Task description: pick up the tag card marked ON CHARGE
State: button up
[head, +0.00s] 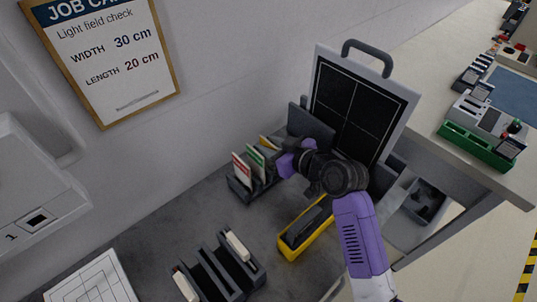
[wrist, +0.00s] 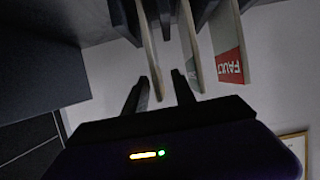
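Three tag cards stand in a dark slotted rack (head: 238,191) on the grey top: a red-marked card (head: 242,170), a green-marked card (head: 256,163) and a yellow-orange card (head: 268,143), partly hidden by my gripper (head: 284,150). In the wrist view the red one reads FAULT (wrist: 228,55). No ON CHARGE lettering is legible; the other two cards show there nearly edge-on. My gripper (wrist: 160,76) is open, its fingers either side of the leftmost card (wrist: 150,45). The middle card (wrist: 190,45) is just outside the right finger. I cannot tell whether a finger touches.
A framed black panel with a handle (head: 362,110) stands behind my arm. A yellow-edged holder (head: 293,250) lies below my gripper. Another dark rack with pale items (head: 222,275) is in front. A green tray (head: 478,147) sits on the right counter. The wall is close behind the rack.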

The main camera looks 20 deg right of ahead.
grip_shut()
jog(key=shift+r, duration=0.1)
